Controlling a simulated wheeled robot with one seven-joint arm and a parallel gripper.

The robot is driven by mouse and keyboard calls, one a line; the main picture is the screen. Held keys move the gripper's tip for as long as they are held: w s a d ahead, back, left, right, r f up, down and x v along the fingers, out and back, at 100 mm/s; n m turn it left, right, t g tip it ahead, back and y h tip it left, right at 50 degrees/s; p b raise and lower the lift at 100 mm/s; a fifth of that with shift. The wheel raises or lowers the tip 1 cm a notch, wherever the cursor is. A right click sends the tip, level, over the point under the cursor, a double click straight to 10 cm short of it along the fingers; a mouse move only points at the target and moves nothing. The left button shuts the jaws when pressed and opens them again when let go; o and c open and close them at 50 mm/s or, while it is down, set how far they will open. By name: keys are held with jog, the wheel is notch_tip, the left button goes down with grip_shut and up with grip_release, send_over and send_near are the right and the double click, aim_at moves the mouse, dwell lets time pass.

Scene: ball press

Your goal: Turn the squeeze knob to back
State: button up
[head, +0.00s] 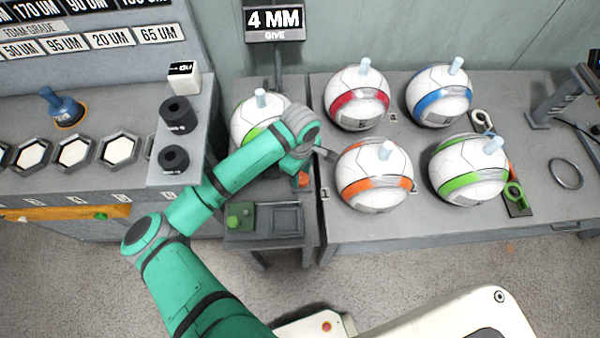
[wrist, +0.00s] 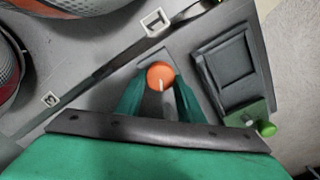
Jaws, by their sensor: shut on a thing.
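The squeeze knob (wrist: 161,75) is a round orange knob with a white pointer line, seen in the wrist view on a grey plate. In the head view a small part of the orange knob (head: 303,180) shows below my arm's end. My gripper (wrist: 160,88) has its two green fingers on either side of the knob and is shut on it. The white line points toward the gripper in the wrist view. In the head view the fingers are mostly hidden by my own wrist.
A green button block (head: 240,216) and a dark recessed tray (head: 286,220) sit in front of the knob. A white and green ball (head: 250,110) stands behind my wrist. Several more balls stand on the right table (head: 450,228). A "4 MM GIVE" sign (head: 274,22) stands behind.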

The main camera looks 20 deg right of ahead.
jog(key=n, duration=0.3)
jog(key=shift+w+a, duration=0.25)
jog(key=shift+a, duration=0.05)
jog(key=n, duration=0.2)
jog(key=shift+s+r+n, duration=0.1)
jog(key=shift+n, duration=0.3)
jog(key=n, duration=0.6)
jog(key=shift+s+n, duration=0.2)
jog(key=shift+n, duration=0.9)
jog(key=n, duration=0.3)
jog(key=shift+s+d+n, duration=0.1)
jog(key=shift+n, duration=0.2)
jog(key=n, duration=0.4)
jog(key=shift+n, duration=0.6)
jog(key=shift+s+d, duration=0.1)
jog(key=shift+s, duration=0.05)
